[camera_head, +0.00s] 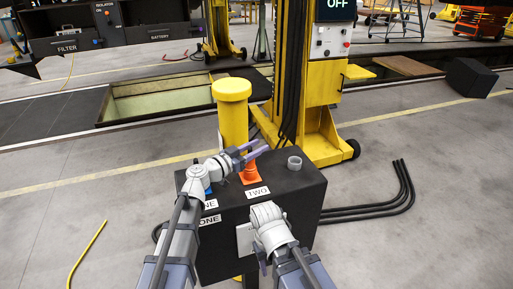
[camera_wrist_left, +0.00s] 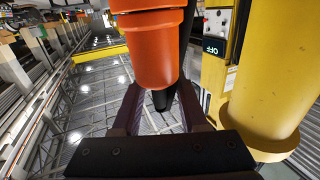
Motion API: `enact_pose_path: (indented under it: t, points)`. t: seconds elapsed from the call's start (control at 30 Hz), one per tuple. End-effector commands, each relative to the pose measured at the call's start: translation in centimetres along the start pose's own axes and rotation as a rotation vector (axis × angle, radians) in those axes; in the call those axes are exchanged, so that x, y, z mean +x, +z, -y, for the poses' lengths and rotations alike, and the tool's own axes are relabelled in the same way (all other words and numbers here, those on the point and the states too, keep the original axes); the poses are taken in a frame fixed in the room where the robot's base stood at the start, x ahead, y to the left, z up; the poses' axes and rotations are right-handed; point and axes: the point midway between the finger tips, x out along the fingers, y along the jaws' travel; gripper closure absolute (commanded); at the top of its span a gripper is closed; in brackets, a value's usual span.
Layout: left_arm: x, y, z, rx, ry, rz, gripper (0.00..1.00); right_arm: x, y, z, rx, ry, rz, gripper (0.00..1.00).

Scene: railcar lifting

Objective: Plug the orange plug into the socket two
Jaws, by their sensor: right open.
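The orange plug (camera_head: 251,174) stands upright on top of the black box (camera_head: 302,192), behind the TWO label (camera_head: 257,192). Whether it is fully seated in socket two is hidden. My left gripper (camera_head: 247,154) is at the plug's upper end with its fingers spread apart. In the left wrist view, the orange plug (camera_wrist_left: 152,52) is large, beyond and above the gap between the fingers, with a dark tapered part beside it. No finger clearly presses on it. My right gripper (camera_head: 263,262) is low in front of the box, open, its fingers mostly hidden by its wrist.
A blue piece (camera_head: 208,190) is by the ONE label, partly behind my left arm. A grey open socket (camera_head: 294,163) is on the box's right. A yellow post (camera_head: 231,110) and a yellow lifting column (camera_head: 312,90) stand behind. Black cables (camera_head: 400,195) lie right.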

Motion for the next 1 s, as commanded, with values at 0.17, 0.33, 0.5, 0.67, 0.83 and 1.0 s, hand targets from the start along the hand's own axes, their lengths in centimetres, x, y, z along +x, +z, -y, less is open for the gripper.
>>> enact_pose_path:
  t: [0.17, 0.33, 0.5, 0.67, 0.83, 1.0]
  points:
    - [0.0, 0.0, 0.0, 0.0, 0.0, 0.0, 0.51, 0.0, 0.0, 0.0, 0.0, 0.0, 0.0, 0.5]
    - [-0.4, 0.0, 0.0, 0.0, -0.001, 0.0, 0.51, 0.0, 0.0, 0.0, 0.0, 0.0, 0.0, 0.5]
    - [-2.8, 0.0, -0.1, 0.0, -0.003, 0.0, 0.51, 0.0, 0.0, 0.0, 0.0, 0.0, 0.0, 0.5]
    - [-5.4, 0.0, -0.1, 0.0, -0.002, 0.0, 0.51, 0.0, 0.0, 0.0, 0.0, 0.0, 0.0, 0.5]
    - [-7.2, 0.0, -0.1, 0.0, -0.001, 0.0, 0.51, 0.0, 0.0, 0.0, 0.0, 0.0, 0.0, 0.5]
    - [-7.8, 0.0, 0.0, 0.0, -0.001, 0.0, 0.51, 0.0, 0.0, 0.0, 0.0, 0.0, 0.0, 0.5]
